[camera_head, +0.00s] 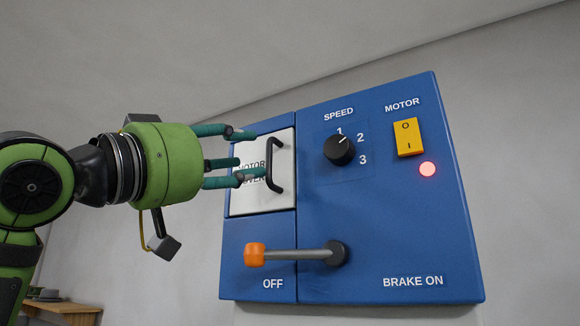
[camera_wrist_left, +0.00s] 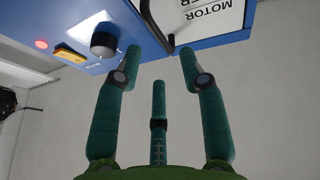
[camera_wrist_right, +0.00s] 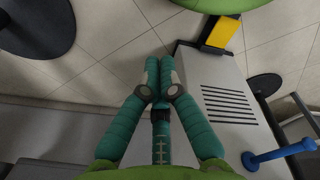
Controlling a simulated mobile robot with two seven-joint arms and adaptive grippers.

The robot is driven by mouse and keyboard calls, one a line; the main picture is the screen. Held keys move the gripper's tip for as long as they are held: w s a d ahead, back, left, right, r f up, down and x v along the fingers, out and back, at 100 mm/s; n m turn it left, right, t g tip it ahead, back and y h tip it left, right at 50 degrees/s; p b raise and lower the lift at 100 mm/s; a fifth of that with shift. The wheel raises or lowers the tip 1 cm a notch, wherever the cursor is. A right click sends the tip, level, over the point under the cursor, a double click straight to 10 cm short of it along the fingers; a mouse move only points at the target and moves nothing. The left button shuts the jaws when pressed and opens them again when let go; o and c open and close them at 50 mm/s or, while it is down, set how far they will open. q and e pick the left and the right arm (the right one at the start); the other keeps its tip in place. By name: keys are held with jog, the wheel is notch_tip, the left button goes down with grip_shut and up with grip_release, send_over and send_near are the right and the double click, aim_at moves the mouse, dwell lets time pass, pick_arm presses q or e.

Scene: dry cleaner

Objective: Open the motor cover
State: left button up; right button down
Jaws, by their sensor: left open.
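The motor cover (camera_head: 262,197) is a white panel lettered in black at the upper left of the blue control box. It looks closed, lying flat in the box. Its black bar handle (camera_head: 273,165) stands upright near the cover's right edge. My left gripper (camera_head: 250,152) is open, its teal fingers in front of the cover and close to the handle; contact is unclear. In the left wrist view the cover (camera_wrist_left: 212,18) and handle (camera_wrist_left: 155,25) are beyond the spread fingertips. The fingers hide part of the lettering. My right gripper (camera_wrist_right: 159,67) is shut and empty, pointing at the floor area.
The box also bears a black speed knob (camera_head: 340,149), a yellow motor switch (camera_head: 408,137), a lit red lamp (camera_head: 428,169) and an orange-tipped brake lever (camera_head: 255,254). Below my right gripper are a grey slotted cabinet (camera_wrist_right: 205,75) and a blue post (camera_wrist_right: 280,153).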

aim_at(269, 151)
pick_arm(q)
jog(key=r+p, duration=0.1)
jog(key=w+d+r+p, duration=0.1)
jog(key=p, duration=0.1)
jog(key=shift+w+r, duration=0.15)
jog(key=p+x, duration=0.1)
jog(key=x, duration=0.2)
jog(key=shift+w+d+f+p, duration=0.1)
jog(key=shift+d+f+p, duration=0.15)
jog(key=shift+p, duration=0.1)
jog(key=shift+w+d, duration=0.2)
jog(key=shift+a+f, duration=0.1)
jog(key=shift+a, duration=0.1)
jog(key=shift+s, duration=0.1)
grip_shut()
pick_arm(e)
jog(key=r, duration=0.1)
jog(key=a+r, duration=0.1)
jog(key=r, duration=0.1)
jog(key=s+r, duration=0.1)
jog(key=r, duration=0.1)
jog(key=shift+a, duration=0.25)
